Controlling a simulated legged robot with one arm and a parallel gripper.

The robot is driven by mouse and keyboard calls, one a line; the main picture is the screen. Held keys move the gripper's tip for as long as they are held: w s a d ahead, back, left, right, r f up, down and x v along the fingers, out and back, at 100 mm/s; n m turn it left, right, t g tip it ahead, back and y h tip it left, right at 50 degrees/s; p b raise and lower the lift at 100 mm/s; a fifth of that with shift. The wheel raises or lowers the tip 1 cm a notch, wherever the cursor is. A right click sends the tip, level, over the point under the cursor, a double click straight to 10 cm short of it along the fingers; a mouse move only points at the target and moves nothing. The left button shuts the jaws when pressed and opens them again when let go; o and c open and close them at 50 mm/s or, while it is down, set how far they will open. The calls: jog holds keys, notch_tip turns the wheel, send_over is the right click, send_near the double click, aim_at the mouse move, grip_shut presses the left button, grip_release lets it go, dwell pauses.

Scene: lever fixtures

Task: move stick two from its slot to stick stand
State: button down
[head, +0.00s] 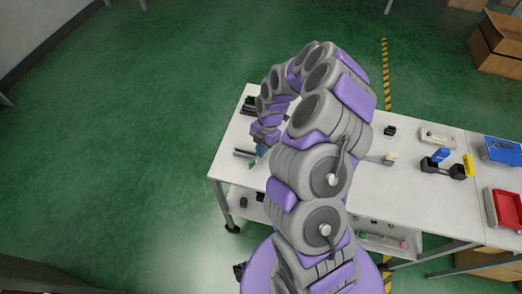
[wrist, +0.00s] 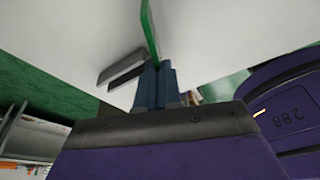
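My gripper (wrist: 158,68) has dark blue fingers close together in the wrist view, with the end of a thin green stick (wrist: 150,28) between them. The stick runs away from the fingers to the top edge of the view; its far end is out of sight. No number shows on it. Two grey flat bars (wrist: 122,68) stick out just left of the fingers. In the head view the gripper end is mostly hidden by my arm, near the left end of the white table (head: 229,168). I cannot make out the slot or the stick stand for certain.
Grey bars (head: 243,153) lie at the table's left end. Farther right are a dark fixture with blue and yellow parts (head: 443,168), a red tray (head: 505,207) and a blue bin (head: 502,151). A lower shelf holds small items. Green floor at left is clear.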

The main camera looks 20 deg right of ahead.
jog(key=shift+f, duration=0.25)
jog(key=shift+f+b, duration=0.35)
jog(key=c, duration=1.3)
grip_release()
jog(key=shift+d+r, duration=0.1)
jog(key=shift+r, duration=0.05)
jog(key=shift+w, duration=0.1)
